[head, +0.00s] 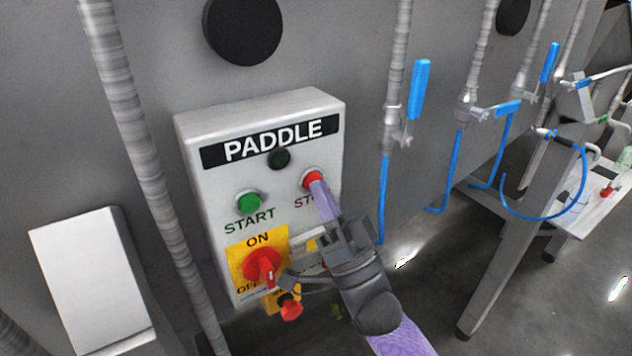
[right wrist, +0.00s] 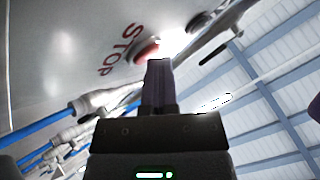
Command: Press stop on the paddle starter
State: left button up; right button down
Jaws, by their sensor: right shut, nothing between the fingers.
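The paddle starter (head: 222,177) is a light grey box labelled PADDLE on a grey metal wall. Its red stop button (head: 312,179) is at the right, partly covered by my right gripper's fingers. The green start button (head: 249,202) is to its left. My right gripper (head: 317,186) is shut and empty, its fingertips at the stop button. In the right wrist view the stop button (right wrist: 146,52) shows just beyond the fingertips (right wrist: 158,63), beside the STOP lettering. I cannot tell whether they touch. My left gripper is not in view.
A red rotary switch (head: 263,267) on a yellow plate sits below the start button, near my right gripper's body. A red knob (head: 291,308) hangs under the box. A pipe (head: 140,140) runs left of it. Blue-handled valves (head: 420,90) and hoses are at right.

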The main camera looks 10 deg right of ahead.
jog(key=shift+s+d+p, duration=0.25)
jog(key=shift+s+p, duration=0.2)
jog(key=shift+s, duration=0.3)
jog(key=s, duration=0.1)
jog(key=s+d+p, duration=0.1)
jog(key=s, duration=0.1)
jog(key=s+p, duration=0.1)
jog(key=shift+s+d, duration=0.35)
dwell(0.3)
